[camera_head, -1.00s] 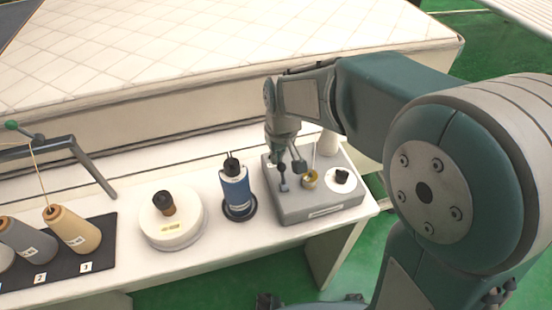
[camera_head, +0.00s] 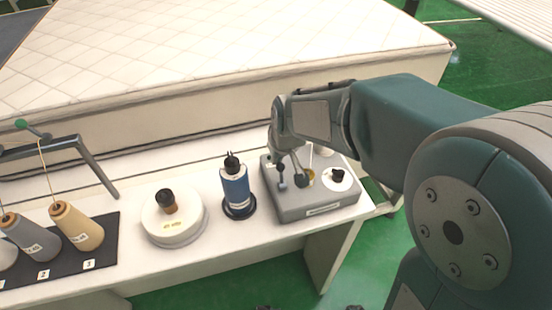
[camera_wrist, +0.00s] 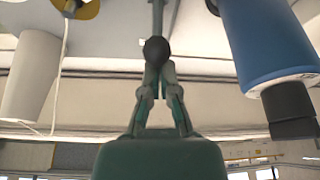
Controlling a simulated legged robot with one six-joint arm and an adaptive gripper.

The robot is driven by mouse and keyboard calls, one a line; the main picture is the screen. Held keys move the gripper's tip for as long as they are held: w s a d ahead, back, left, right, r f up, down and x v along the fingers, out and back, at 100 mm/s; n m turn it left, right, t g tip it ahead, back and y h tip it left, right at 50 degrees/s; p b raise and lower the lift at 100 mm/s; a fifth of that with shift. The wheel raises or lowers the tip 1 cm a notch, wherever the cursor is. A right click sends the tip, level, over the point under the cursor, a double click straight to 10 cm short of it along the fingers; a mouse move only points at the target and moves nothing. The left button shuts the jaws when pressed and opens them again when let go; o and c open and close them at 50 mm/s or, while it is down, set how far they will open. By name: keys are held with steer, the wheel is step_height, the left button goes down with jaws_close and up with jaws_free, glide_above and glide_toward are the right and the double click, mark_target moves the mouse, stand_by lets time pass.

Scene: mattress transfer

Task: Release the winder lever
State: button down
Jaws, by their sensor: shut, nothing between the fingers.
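The winder is a grey box (camera_head: 320,208) at the right end of the white bench. Its lever (camera_head: 282,183) is a thin upright shaft with a dark ball on the left part of the box top. My gripper (camera_head: 292,160) points down over the box, close by the lever. In the wrist view the fingers of my gripper (camera_wrist: 157,72) are together. The black ball of the lever (camera_wrist: 157,50) lies right at the fingertips, not between them. Whether they touch it, I cannot tell.
A blue spool (camera_head: 236,187) stands left of the winder; it also shows in the wrist view (camera_wrist: 262,45). Further left are a round white unit (camera_head: 172,228) and several thread cones, such as a tan one (camera_head: 78,228). A mattress (camera_head: 210,60) lies behind.

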steer(key=shift+s+d+r+t, duration=0.15)
steer(key=shift+s+t, duration=0.35)
steer(key=shift+t, duration=0.1)
steer(key=shift+s+d+r, duration=0.1)
steer(key=shift+s+d, duration=0.1)
steer(key=shift+s, duration=0.4)
steer(key=shift+s+d, duration=0.15)
steer(key=shift+s, duration=0.4)
steer(key=shift+s+d, duration=0.25)
steer(key=shift+s, duration=0.35)
steer(key=shift+s+f, duration=0.15)
steer(key=shift+f, duration=0.1)
steer(key=w+r, duration=0.1)
steer(key=w+a+r, duration=0.1)
steer(key=w, duration=0.1)
steer(key=shift+w+r, duration=0.1)
steer(key=shift+r, duration=0.15)
steer(key=s+r, duration=0.3)
glide_toward(279, 171)
steer(key=s, duration=0.1)
steer(key=s+r, duration=0.1)
steer(key=shift+s+d+r, duration=0.2)
steer(key=shift+s+d, duration=0.05)
